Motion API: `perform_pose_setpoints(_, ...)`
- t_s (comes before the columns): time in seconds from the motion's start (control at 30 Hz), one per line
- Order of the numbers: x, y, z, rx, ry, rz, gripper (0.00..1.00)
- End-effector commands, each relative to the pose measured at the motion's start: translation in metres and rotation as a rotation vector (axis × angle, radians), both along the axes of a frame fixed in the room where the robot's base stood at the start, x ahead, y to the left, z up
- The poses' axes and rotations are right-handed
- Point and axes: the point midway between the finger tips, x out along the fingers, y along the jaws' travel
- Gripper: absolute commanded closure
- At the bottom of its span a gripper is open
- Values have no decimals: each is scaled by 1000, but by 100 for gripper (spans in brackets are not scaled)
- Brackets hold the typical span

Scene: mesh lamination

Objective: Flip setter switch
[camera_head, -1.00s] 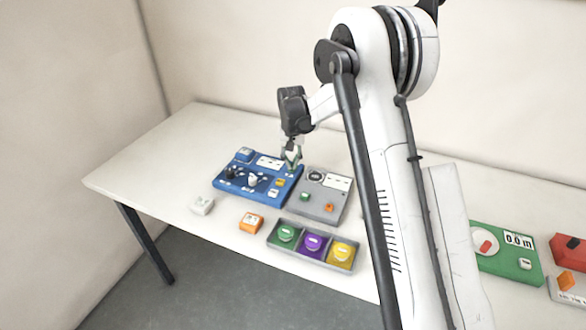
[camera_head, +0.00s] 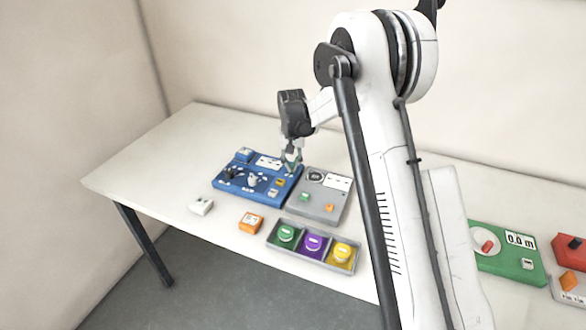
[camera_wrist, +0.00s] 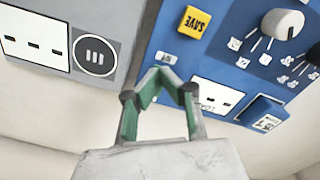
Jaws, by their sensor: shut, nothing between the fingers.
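My gripper (camera_head: 292,168) is over the upper right part of the blue panel (camera_head: 222,185), near its edge with the grey panel (camera_head: 312,210). In the wrist view my gripper (camera_wrist: 165,66) has its green-lined fingers meeting at the tips, with nothing held. A small pale piece shows at the tips; I cannot tell whether it is a switch or part of the fingers. The blue panel (camera_wrist: 225,70) carries a yellow SAVE button (camera_wrist: 194,22), a white knob (camera_wrist: 283,23), a white dial strip (camera_wrist: 217,97) and a blue block (camera_wrist: 262,113). No setter label is readable.
A tray (camera_head: 270,243) with green, purple and yellow buttons stands in front. An orange block (camera_head: 250,223) and a white block (camera_head: 201,206) lie to its left. A green panel (camera_head: 500,265) and a red block (camera_head: 570,250) are at right. The table's left side is clear.

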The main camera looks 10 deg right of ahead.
Motion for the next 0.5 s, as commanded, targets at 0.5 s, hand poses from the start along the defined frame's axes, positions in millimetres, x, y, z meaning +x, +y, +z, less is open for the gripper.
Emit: perform_pose_setpoints(0.5,0,0,28,0,0,0,100)
